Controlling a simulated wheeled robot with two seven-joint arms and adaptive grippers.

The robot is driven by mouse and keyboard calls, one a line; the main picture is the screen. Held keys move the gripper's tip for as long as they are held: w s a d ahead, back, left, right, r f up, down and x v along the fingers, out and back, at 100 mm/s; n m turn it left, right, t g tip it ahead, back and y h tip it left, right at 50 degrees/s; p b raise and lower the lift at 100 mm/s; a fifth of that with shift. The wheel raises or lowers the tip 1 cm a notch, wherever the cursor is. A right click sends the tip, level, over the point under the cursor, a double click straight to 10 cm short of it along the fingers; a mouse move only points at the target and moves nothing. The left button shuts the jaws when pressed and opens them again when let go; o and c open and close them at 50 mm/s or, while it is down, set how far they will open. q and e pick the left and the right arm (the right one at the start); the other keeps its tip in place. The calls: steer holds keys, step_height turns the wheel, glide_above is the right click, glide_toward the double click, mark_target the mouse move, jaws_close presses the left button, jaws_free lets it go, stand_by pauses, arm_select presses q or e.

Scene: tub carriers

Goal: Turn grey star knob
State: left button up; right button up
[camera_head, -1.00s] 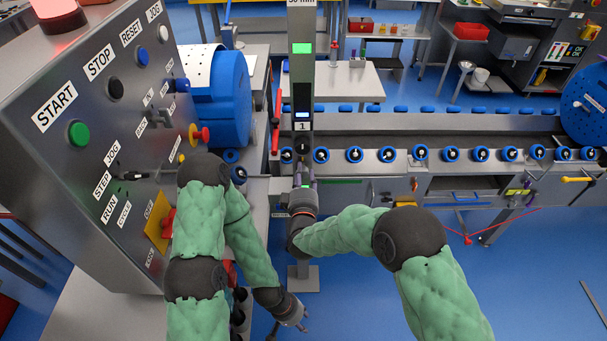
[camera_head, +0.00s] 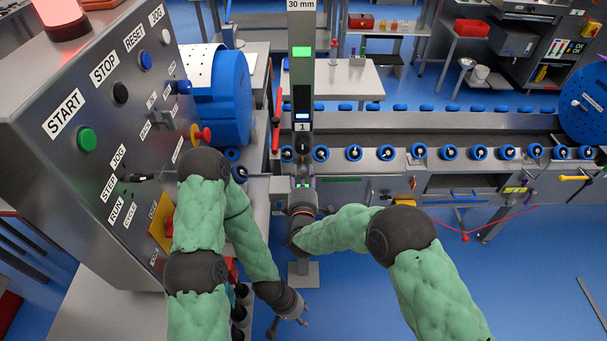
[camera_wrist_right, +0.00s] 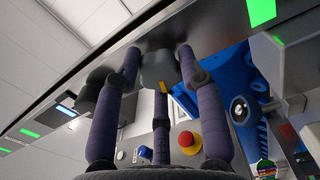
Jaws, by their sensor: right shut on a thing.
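The grey star knob (camera_wrist_right: 158,68) shows in the right wrist view, with a small yellow mark on it. It sits on the face of the grey metal post (camera_head: 302,80). My right gripper (camera_wrist_right: 155,75) has its dark fingers around the knob and is shut on it. In the head view my right gripper (camera_head: 302,184) is at the post, below the label "1", and the knob cannot be made out there. My left gripper (camera_head: 288,322) hangs low over the floor, empty, with its fingers spread.
A control panel (camera_head: 100,120) with START, STOP and RESET buttons stands at left, close to my left arm. A conveyor (camera_head: 430,125) with blue rollers runs right from the post. A red-and-yellow emergency button (camera_wrist_right: 187,141) shows in the right wrist view.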

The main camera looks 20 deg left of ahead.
steer(key=shift+a+r, duration=0.3)
steer(key=shift+a, duration=0.05)
steer(key=o, duration=0.9)
steer(key=shift+o, duration=1.2)
steer(key=shift+a+f, duration=0.15)
steer(key=shift+a, duration=0.05)
steer(key=shift+d, duration=0.1)
steer(key=shift+s+d+f, duration=0.1)
steer(key=shift+d, duration=0.05)
steer(key=v, duration=1.1)
steer(key=shift+s, duration=0.4)
steer(key=shift+d, duration=0.1)
